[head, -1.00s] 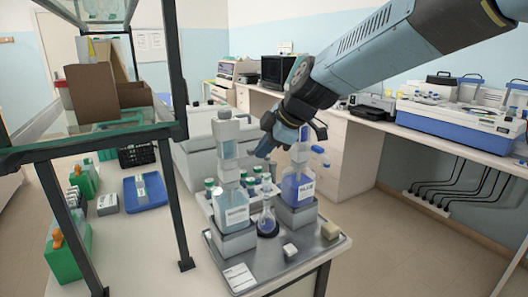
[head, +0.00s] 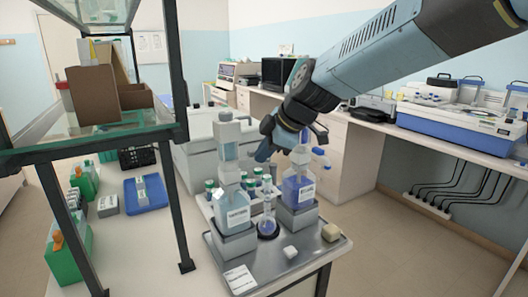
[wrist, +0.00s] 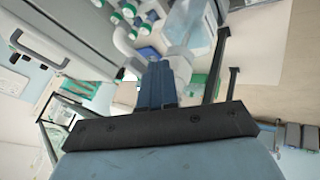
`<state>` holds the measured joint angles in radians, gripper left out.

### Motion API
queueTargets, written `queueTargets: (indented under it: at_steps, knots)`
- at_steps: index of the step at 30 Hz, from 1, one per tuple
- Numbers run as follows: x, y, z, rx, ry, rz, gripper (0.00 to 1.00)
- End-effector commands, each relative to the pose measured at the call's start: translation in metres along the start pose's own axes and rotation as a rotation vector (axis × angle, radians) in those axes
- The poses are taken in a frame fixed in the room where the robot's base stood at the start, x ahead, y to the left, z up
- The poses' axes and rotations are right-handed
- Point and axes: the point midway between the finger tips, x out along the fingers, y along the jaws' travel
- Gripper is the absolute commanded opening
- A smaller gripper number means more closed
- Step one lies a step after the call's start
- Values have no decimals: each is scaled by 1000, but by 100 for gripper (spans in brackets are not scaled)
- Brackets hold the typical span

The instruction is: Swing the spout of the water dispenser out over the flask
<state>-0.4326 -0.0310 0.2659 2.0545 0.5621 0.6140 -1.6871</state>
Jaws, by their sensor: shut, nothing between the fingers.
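The dispenser with pale liquid (head: 234,207) stands upright on a grey block at the left of the tray. I take it as the water dispenser, though its label is too small to read. Its white head (head: 226,118) is at the top. The flask (head: 267,223) stands between it and the purple-blue dispenser (head: 299,190). My gripper (head: 262,153) is shut and empty, above and behind the flask, right of the pale dispenser. In the wrist view my gripper (wrist: 158,68) points at a white dispenser part (wrist: 178,62) below a clear bottle (wrist: 190,28). Contact cannot be told.
The metal tray (head: 275,262) holds the dispensers, a white card (head: 240,279) and small blocks (head: 330,232). Several green-capped bottles (head: 210,186) stand behind. A dark-framed glass shelf (head: 100,150) rises at left. A blue tray (head: 150,192) lies on the bench.

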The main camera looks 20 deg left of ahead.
Motion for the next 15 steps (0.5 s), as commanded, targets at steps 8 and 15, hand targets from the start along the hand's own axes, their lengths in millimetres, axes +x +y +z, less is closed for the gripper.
queueTargets:
  at_steps: [8,15]
  knots:
    - [-16,-22,7,-5,2,0,0]
    - [-61,-20,12,-7,4,1,0]
